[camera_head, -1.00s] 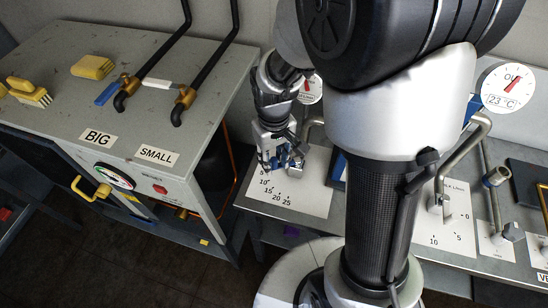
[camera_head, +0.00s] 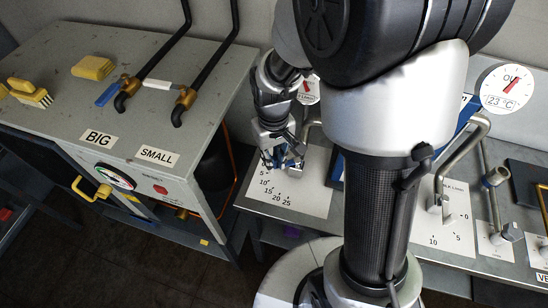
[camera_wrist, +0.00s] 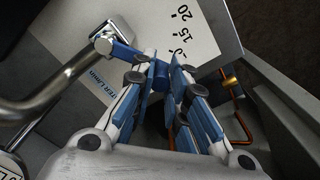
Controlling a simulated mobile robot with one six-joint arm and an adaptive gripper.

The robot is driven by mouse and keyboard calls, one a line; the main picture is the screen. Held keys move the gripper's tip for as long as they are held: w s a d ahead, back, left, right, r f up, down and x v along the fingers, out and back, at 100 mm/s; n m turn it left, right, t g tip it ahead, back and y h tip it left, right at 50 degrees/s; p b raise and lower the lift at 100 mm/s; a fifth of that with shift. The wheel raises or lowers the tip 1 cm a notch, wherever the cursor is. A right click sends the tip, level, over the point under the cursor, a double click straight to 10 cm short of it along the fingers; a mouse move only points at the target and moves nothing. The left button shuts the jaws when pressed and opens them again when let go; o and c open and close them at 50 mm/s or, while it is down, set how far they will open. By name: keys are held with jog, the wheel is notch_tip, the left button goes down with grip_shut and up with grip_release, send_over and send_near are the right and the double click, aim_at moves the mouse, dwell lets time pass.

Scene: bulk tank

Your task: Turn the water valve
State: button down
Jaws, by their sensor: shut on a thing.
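The water valve's blue lever (camera_wrist: 125,51) runs from a metal pivot block (camera_wrist: 116,30) into my gripper in the wrist view. In the head view my gripper (camera_head: 283,160) is over the back left part of the dial plate (camera_head: 310,192), whose numbers 5 to 25 show. The valve itself is mostly hidden there by my wrist.
Left is a grey bench (camera_head: 150,95) with a blue-handled hose valve (camera_head: 112,92), a white-handled one (camera_head: 170,87) and yellow brushes (camera_head: 93,67). A round gauge (camera_head: 508,87) and bent pipes (camera_head: 480,140) stand right. A dark gap separates the bench from the panel.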

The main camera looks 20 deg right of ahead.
jog(key=w+m, duration=0.1)
jog(key=m+p, duration=0.1)
jog(key=shift+w+d+m, duration=0.2)
jog(key=shift+w+m, duration=0.2)
jog(key=c, duration=1.5)
grip_release()
jog(key=shift+c, duration=0.2)
notch_tip(320, 180, up, 12)
jog(key=shift+s, duration=0.1)
jog(key=s+r+t, duration=0.2)
jog(key=s+r, duration=0.2)
jog(key=s, duration=0.4)
jog(key=s+r+n+t, duration=0.1)
jog(key=s+r, duration=0.3)
jog(key=s, duration=0.5)
jog(key=shift+a+r+t, duration=0.15)
jog(key=shift+r+t, duration=0.1)
jog(key=shift+t, duration=0.55)
